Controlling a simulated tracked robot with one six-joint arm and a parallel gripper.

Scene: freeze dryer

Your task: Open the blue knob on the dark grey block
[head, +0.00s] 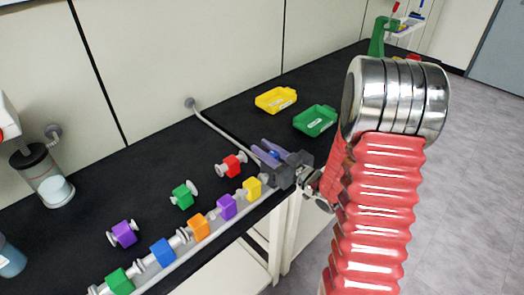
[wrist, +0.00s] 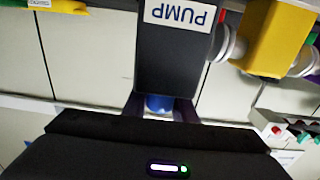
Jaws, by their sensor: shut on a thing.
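The dark grey block (wrist: 178,60) fills the upper middle of the wrist view, with an upside-down PUMP label. In the head view the dark grey block (head: 282,178) sits at the far end of the pipe row. The blue knob (wrist: 158,103) is on the block, between the two purple fingers of my gripper (wrist: 159,109). In the head view the blue knob (head: 274,153) shows as a small patch between the fingers of my gripper (head: 270,153). My gripper is shut on the knob. Much of the knob is hidden by the fingers.
A yellow valve block (head: 252,188) adjoins the dark grey block, followed by several coloured ones along the pipe. Loose red (head: 231,165), green (head: 183,194) and purple (head: 123,233) valves lie behind. Yellow (head: 276,99) and green (head: 315,120) trays stand farther back.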

